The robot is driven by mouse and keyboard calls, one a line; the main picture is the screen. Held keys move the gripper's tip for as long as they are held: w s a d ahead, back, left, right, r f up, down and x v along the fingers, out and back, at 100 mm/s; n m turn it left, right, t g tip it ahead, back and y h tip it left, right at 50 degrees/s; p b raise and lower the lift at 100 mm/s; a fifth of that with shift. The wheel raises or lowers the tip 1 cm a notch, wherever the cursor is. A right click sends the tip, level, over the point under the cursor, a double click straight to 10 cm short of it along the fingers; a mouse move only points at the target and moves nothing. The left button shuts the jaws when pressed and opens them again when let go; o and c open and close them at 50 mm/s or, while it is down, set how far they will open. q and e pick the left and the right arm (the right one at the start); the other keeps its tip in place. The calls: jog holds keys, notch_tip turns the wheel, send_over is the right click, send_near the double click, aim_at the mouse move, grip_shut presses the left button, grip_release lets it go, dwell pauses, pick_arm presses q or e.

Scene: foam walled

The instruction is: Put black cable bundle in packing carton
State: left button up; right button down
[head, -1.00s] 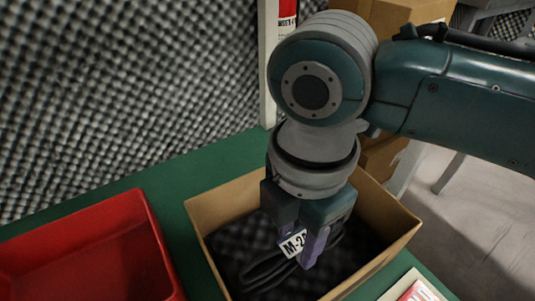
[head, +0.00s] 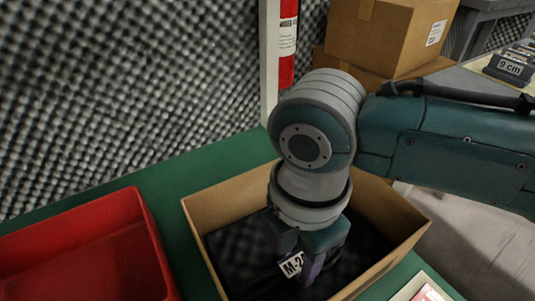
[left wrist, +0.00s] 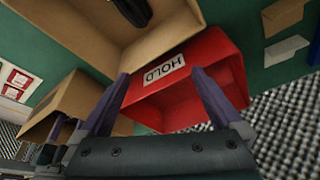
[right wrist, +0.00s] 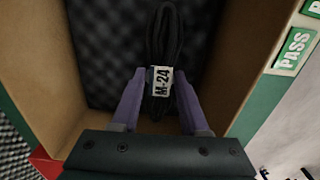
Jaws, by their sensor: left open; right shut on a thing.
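The black cable bundle, with a white M-24 tag (head: 291,264), is between the purple fingers of my right gripper (head: 302,272). In the right wrist view the bundle (right wrist: 164,35) hangs lengthwise between the fingers, which are shut on it. The packing carton (head: 225,205) is open, with dark foam-like lining inside. My right gripper is down inside its walls; whether the bundle touches the bottom is unclear. Much of the bundle is hidden by the gripper in the head view. My left gripper (left wrist: 160,100) is open and empty, seen only in the left wrist view.
A red bin (head: 85,245) stands left of the carton on the green table (head: 190,170); its HOLD label (left wrist: 164,71) shows in the left wrist view. A red-and-white item (head: 428,291) lies at the carton's right. Closed brown boxes (head: 385,35) are stacked behind.

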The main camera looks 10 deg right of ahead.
aim_at(296, 261)
jog(key=shift+c, duration=2.1)
grip_release()
notch_tip(296, 261, up, 12)
jog(key=p, duration=0.5)
jog(key=s+a+m+y, duration=0.2)
jog(key=s+a+m, duration=0.1)
jog(key=a, duration=0.1)
jog(key=s+d+m+t+h, duration=0.1)
jog(key=s+d+m, duration=0.3)
jog(key=d+m, duration=0.3)
jog(key=s+d+m+t, duration=0.2)
jog(key=s+d+m, duration=0.3)
jog(key=m, duration=0.5)
jog(key=shift+s+d+t+h, duration=0.3)
jog(key=shift+d+h, duration=0.1)
jog(key=shift+d, duration=0.6)
jog(key=shift+r, duration=0.1)
